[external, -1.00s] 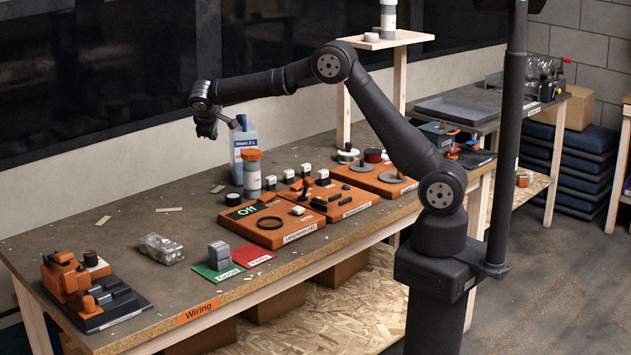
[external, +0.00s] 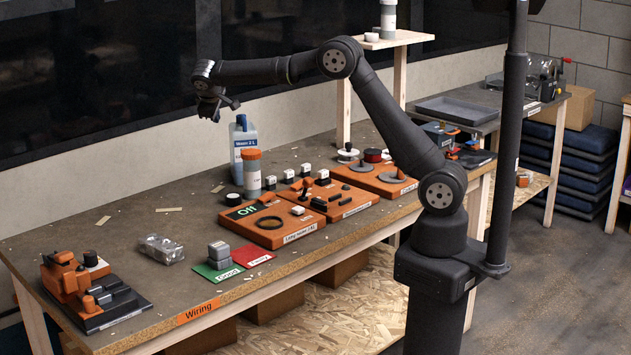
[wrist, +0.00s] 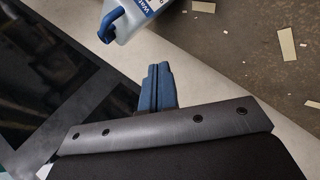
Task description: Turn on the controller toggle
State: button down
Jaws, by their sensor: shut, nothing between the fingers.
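My gripper (external: 211,114) is shut and empty, raised above the back edge of the bench on the left of my arm. Its closed blue-grey fingers also show in the wrist view (wrist: 157,88). Three orange panels sit on the bench to the right of and below it. The near panel (external: 272,236) has a green display (external: 247,210) with a white word and a dark ring. The middle panel (external: 337,211) carries dark blocks, a lever and small knobs. The far panel (external: 393,186) carries grey discs with upright pegs. I cannot tell which part is the controller toggle.
A blue-labelled bottle (external: 243,150) stands below my gripper and shows in the wrist view (wrist: 135,14). An orange-capped container (external: 251,175) stands beside the panels.

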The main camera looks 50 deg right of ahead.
jog(key=s+d+f+m+g+y, duration=0.25)
jog(key=s+d+m, duration=0.3)
jog(key=d, duration=0.85)
jog(key=s+d+f+m+g+y, duration=0.1)
jog(key=s+d+f+m+y, duration=0.2)
jog(key=d+m, duration=0.8)
jog(key=s+d+f+m+g+y, duration=0.1)
jog(key=s+d+f+m+y, duration=0.35)
jog(key=d, duration=1.35)
jog(key=s+d+r+m+t+h, duration=0.2)
jog(key=s+d+r+m+t, duration=0.15)
jog(key=s+d+m, duration=0.6)
jog(key=s+d+r+m+t+h, duration=0.25)
jog(key=s+d+m+t, duration=0.2)
jog(key=s+d, duration=0.9)
jog(key=s+d+r+m+t+h, duration=0.1)
jog(key=s+d+r+m+t, duration=0.45)
jog(key=s, duration=1.05)
notch_tip(320, 180, down, 21)
jog(key=m+g, duration=0.1)
jog(key=m, duration=0.2)
jog(key=shift+s+d+g, duration=0.3)
jog(key=shift+s, duration=0.15)
